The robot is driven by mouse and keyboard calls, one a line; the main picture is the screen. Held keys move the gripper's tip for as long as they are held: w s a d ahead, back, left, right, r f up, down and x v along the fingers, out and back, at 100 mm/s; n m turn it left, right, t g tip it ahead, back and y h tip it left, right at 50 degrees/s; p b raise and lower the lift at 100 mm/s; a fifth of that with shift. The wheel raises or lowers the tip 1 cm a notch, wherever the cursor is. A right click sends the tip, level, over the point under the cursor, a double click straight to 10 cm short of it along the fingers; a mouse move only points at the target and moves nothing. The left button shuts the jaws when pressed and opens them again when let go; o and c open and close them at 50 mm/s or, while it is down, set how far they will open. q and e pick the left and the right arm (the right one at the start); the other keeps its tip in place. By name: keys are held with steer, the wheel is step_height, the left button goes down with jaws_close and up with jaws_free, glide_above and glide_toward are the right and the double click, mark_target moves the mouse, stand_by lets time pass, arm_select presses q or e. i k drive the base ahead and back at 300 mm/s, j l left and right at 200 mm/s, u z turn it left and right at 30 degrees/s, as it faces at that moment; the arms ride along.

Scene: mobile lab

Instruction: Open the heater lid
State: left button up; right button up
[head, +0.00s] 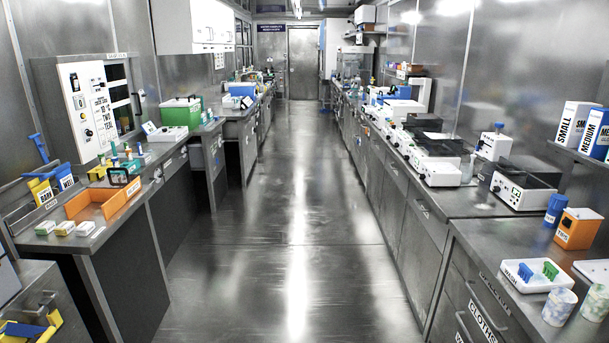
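No label that I can read marks the heater. On the right counter stand several white bench devices with dark, box-like tops: a near one (519,194), one behind it (436,172), and further ones beyond. Any of these may be the heater; I cannot tell which. The dark tops look see-through or black, and I cannot tell whether their lids are shut. On the left counter a white device with a green box (181,112) behind it also stands. Neither of my grippers shows in the head view.
A long clear aisle (290,220) runs between two steel counters to a door (303,62). An orange tray (102,204) lies on the left counter. A white wash tray (538,275), an orange tips box (578,229) and cups (559,306) stand at the near right.

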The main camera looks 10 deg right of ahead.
mark_target(436, 121)
steer(key=i+z, duration=0.25)
steer(key=i, duration=1.75)
